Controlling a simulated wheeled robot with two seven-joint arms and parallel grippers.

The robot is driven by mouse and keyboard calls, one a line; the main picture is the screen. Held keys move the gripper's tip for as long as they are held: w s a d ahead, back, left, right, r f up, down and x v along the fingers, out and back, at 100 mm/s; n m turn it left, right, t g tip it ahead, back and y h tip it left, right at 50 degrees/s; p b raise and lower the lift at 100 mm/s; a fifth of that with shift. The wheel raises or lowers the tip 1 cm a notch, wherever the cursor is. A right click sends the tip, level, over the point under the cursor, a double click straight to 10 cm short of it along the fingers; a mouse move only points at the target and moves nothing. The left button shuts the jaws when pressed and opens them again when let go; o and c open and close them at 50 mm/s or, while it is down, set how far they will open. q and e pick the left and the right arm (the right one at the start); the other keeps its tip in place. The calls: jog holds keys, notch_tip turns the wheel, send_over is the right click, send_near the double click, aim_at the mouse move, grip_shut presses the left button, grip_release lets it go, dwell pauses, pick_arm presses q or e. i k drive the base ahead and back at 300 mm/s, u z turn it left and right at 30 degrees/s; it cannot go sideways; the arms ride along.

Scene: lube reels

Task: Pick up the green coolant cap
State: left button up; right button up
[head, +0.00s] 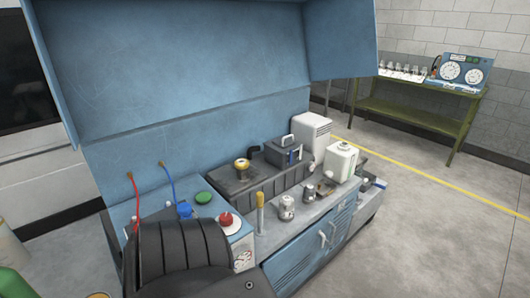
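The green coolant cap (203,197) is a small, round, green disc. Nothing covers the cap. Neither of my grippers shows in the head view, so I cannot see whether they are open or shut.
Red (135,205) and blue (170,185) hoses stand left of the cap. A yellow-topped item (242,164) sits behind it on a dark block. A yellow-handled tool (260,212) stands to the right. A dark ribbed shape (180,248) blocks the near left.

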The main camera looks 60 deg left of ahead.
aim_at(203, 197)
jog(key=z, duration=0.3)
jog(key=i, duration=1.05)
jog(key=u, duration=2.4)
